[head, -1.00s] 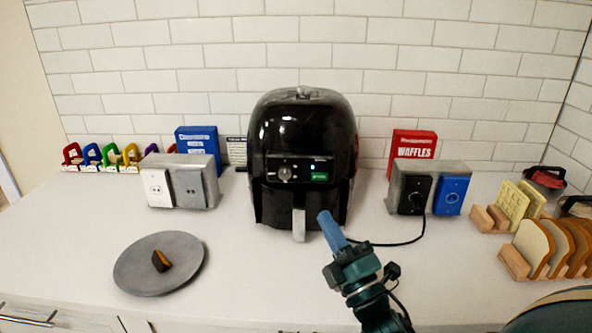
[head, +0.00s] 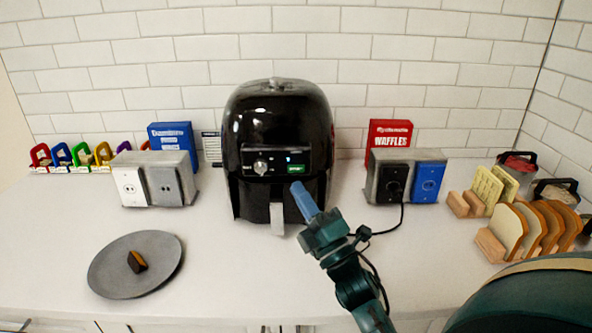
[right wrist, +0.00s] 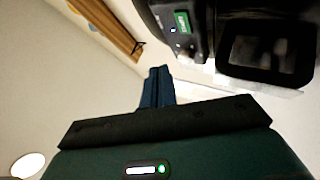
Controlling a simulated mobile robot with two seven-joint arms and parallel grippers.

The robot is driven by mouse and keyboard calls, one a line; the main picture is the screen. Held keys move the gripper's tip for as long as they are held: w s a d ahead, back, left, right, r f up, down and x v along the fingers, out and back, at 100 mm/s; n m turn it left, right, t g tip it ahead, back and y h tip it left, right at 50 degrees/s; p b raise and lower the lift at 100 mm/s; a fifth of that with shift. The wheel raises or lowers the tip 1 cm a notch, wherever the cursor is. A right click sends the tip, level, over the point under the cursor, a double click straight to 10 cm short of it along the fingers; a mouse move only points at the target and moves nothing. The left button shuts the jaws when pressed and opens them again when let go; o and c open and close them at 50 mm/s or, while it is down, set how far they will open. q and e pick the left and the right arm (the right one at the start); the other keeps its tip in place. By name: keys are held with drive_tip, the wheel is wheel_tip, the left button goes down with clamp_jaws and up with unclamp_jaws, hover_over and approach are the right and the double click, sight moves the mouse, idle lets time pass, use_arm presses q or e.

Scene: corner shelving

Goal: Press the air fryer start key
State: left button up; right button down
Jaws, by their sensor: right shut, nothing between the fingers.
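The black air fryer (head: 278,125) stands upright on the counter against the tiled wall. Its panel has a round silver knob (head: 261,167) and a green start key (head: 295,169) at the right. A grey handle hangs below the panel. My right gripper (head: 297,186) is shut and empty; its blue fingertips are just below the green key in the head view, and I cannot tell whether they touch the front. In the right wrist view the gripper (right wrist: 158,72) points up the picture, with the green key (right wrist: 183,22) above and to its right, apart from it. My left gripper is not in view.
A grey plate (head: 105,275) with a small dark piece of food is at the front left. Outlet boxes (head: 185,160) (head: 383,158) flank the fryer. A black cord runs near my right wrist. Bread slices in wooden racks (head: 490,245) stand at the right.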

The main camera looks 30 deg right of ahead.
sight(289, 161)
drive_tip(key=shift+w+d+b, duration=0.2)
drive_tip(key=shift+w+d, duration=0.45)
drive_tip(key=shift+w, duration=0.35)
drive_tip(key=shift+w+d+b, duration=0.2)
drive_tip(key=shift+w+d, duration=0.45)
drive_tip(key=shift+w, duration=0.35)
drive_tip(key=shift+w, duration=0.1)
idle(0.5)
drive_tip(key=shift+w+d, duration=0.2)
drive_tip(key=shift+w, duration=0.1)
drive_tip(key=shift+w+d, duration=0.15)
drive_tip(key=shift+w, duration=0.1)
idle(0.6)
drive_tip(key=shift+s, duration=0.1)
drive_tip(key=shift+s+a, duration=0.35)
drive_tip(key=shift+s, duration=0.2)
drive_tip(key=s+a, duration=0.1)
drive_tip(key=s, duration=0.2)
drive_tip(key=s+a, duration=0.1)
drive_tip(key=shift+s+a, duration=0.15)
drive_tip(key=shift+a, duration=0.2)
